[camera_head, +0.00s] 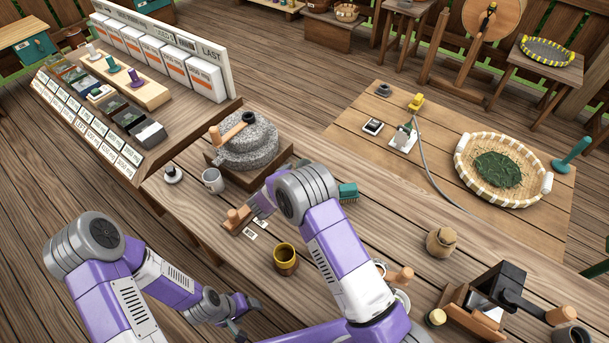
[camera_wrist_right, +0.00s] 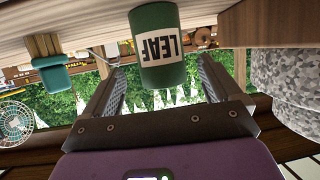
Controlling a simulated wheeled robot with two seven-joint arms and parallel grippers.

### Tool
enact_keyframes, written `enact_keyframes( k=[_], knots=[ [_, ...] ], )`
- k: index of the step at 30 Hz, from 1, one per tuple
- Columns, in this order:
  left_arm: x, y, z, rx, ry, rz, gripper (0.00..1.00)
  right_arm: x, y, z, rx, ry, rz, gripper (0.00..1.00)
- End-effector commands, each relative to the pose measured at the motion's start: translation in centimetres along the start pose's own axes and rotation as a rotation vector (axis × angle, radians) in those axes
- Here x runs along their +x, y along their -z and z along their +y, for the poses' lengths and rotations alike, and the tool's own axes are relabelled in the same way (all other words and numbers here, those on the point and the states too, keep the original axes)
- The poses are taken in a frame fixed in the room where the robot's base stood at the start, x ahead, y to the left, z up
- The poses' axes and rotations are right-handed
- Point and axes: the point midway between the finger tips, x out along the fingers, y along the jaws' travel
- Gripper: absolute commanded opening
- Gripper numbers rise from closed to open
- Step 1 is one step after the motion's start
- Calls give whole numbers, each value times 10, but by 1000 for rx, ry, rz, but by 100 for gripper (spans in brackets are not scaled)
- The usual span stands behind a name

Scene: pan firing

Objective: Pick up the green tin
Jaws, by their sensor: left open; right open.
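The green tin (camera_wrist_right: 160,45) shows in the right wrist view, upside down in the picture, with a white label reading LEAF. My right gripper (camera_wrist_right: 160,68) is open, one finger to each side of the tin in the picture. The tin lies ahead of and partly between the fingertips; I see gaps on both sides and no grip on it. In the head view I cannot make out the tin; my right arm covers part of the table there. My left gripper (camera_head: 240,316) is open and empty at the lower left, off the table's near edge.
A stone mill (camera_head: 248,142) stands near the tin; its stone fills the wrist view's right side. A teal brush (camera_head: 348,192) lies beside my right arm. A grey mug (camera_head: 213,181), a yellow-lined cup (camera_head: 286,259) and a small jar (camera_head: 441,242) stand nearby. A basket (camera_head: 465,150) holds leaves.

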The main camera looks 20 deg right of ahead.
Motion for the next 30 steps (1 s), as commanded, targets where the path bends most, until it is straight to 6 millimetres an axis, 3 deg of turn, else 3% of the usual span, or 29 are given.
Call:
enact_keyframes(
  k=[9, 17, 28, 30],
  knots=[
    [4, 0, -1, 0, 0, 0, 69, 43, -3, -2, 1, -1, 0, 91],
    [3, 0, -1, 0, 0, 0, 69, 45, -2, -2, 0, 0, 0, 91],
    [3, 0, -1, 0, 0, 0, 69, 45, -2, -2, 0, 0, 0, 36],
    [3, 0, -1, 0, 0, 0, 69, 45, -2, -2, 0, 0, 1, 34]
  ],
)
